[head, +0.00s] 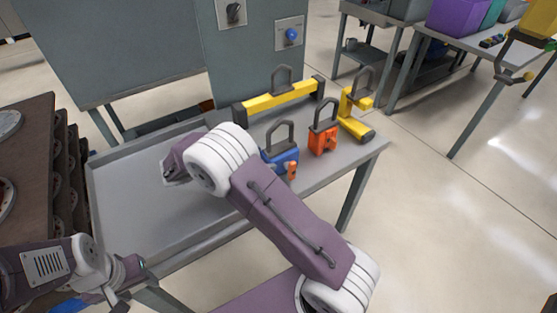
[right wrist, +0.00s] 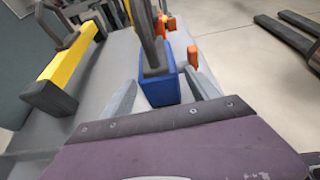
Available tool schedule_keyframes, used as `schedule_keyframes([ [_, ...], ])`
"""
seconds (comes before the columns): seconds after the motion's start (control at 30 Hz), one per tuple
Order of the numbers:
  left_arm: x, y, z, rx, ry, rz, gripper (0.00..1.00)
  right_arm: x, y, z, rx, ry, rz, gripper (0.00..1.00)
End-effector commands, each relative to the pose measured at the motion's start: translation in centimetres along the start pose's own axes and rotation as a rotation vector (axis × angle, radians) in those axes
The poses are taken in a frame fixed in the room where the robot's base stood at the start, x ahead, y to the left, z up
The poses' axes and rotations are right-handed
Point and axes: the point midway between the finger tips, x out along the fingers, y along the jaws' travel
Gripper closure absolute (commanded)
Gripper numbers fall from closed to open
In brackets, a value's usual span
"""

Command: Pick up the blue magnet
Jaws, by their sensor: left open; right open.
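The blue magnet (head: 281,160), with a dark upright handle and an orange knob, stands on the grey table (head: 130,212) in the head view. In the right wrist view the blue magnet (right wrist: 160,88) is upright between the two fingers of my open right gripper (right wrist: 160,98), with gaps on both sides. In the head view my right arm hides that gripper and the table left of the magnet. My left gripper (head: 115,297) is open and empty at the lower left, away from the magnet.
An orange magnet (head: 324,139) stands right of the blue one. A long yellow beam (head: 280,98) lies behind, and another yellow lifter (head: 354,118) stands at the table's right end. A dark rack (head: 62,175) is at the left. The table's left part is clear.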

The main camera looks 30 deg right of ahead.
Motion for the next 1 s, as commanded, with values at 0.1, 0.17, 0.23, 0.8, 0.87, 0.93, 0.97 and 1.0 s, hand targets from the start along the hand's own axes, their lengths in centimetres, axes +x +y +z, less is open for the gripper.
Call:
schedule_keyframes([
  [0.1,0.6,0.0,0.1,0.0,0.0,0.0,0.49,2.1,0.0,-0.1,0.002,0.001,-0.003,0.31],
  [0.17,0.6,0.0,0.1,0.0,0.0,0.0,0.49,2.5,0.0,-0.1,0.003,0.002,-0.003,0.31],
  [0.23,0.6,0.0,0.1,0.0,0.0,0.0,0.49,2.7,0.0,-0.1,0.002,0.002,-0.002,0.31],
  [0.8,1.6,0.0,0.2,0.0,-0.001,0.0,0.49,7.7,0.3,-0.1,0.002,0.003,-0.001,0.36],
  [0.87,1.6,0.0,0.2,0.0,-0.001,0.0,0.49,7.7,0.3,-0.1,0.002,0.003,-0.001,0.53],
  [0.93,1.6,0.0,0.2,0.0,-0.001,0.0,0.49,7.7,0.3,-0.1,0.002,0.002,-0.001,0.73],
  [0.97,1.6,0.0,0.2,0.0,-0.001,0.0,0.49,7.7,0.3,-0.1,0.002,0.002,-0.001,0.81],
  [1.0,1.6,0.0,0.2,0.0,-0.001,0.0,0.49,7.7,0.3,-0.1,0.002,0.002,-0.001,0.92],
])
